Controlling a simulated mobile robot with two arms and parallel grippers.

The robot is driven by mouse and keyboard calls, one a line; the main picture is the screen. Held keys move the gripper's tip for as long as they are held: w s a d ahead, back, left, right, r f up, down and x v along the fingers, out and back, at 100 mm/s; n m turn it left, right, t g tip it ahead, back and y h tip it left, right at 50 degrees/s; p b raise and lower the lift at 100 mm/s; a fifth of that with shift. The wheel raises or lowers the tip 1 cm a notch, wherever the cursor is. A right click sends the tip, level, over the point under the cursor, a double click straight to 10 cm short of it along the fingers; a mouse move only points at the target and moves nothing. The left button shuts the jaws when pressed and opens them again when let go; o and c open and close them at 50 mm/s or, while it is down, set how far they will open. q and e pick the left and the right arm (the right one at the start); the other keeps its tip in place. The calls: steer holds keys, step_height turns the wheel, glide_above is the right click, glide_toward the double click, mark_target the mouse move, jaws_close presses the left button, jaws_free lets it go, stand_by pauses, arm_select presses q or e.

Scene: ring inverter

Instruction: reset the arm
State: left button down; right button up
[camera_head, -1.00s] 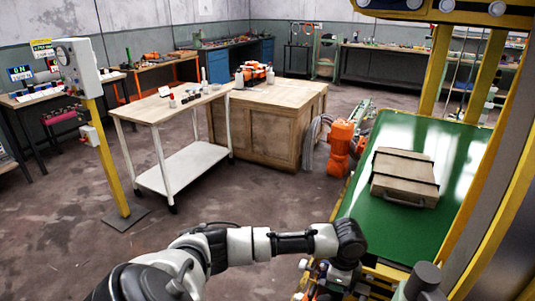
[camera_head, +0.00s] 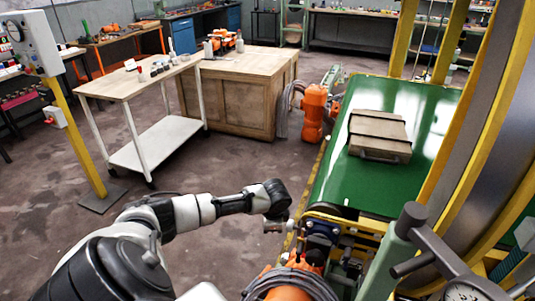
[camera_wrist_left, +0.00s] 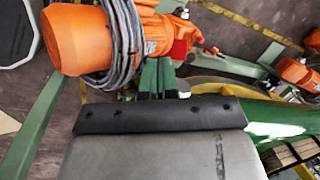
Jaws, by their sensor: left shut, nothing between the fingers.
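My left arm (camera_head: 195,211) comes in from the lower left in the head view and reaches across the floor to the near left corner of the conveyor. Its gripper (camera_head: 274,227) hangs below the dark wrist joint. It is small and partly hidden there, shut with nothing in it. In the left wrist view, the gripper's (camera_wrist_left: 160,93) grey and black body fills the lower middle, above an orange motor and green frame parts. My right gripper is not in view.
A green conveyor (camera_head: 345,190) carries a wooden case (camera_head: 380,135) to the right. A hand lever with a gauge (camera_head: 465,290) stands at the lower right. An orange motor (camera_wrist_left: 85,40) with coiled cable lies close by. A cart (camera_head: 135,85) and crate (camera_head: 235,95) stand behind; floor left is open.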

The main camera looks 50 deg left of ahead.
arm_select(q)
steer(key=shift+s+a+f, duration=0.1)
steer(key=shift+a, duration=0.2)
stand_by(0.4)
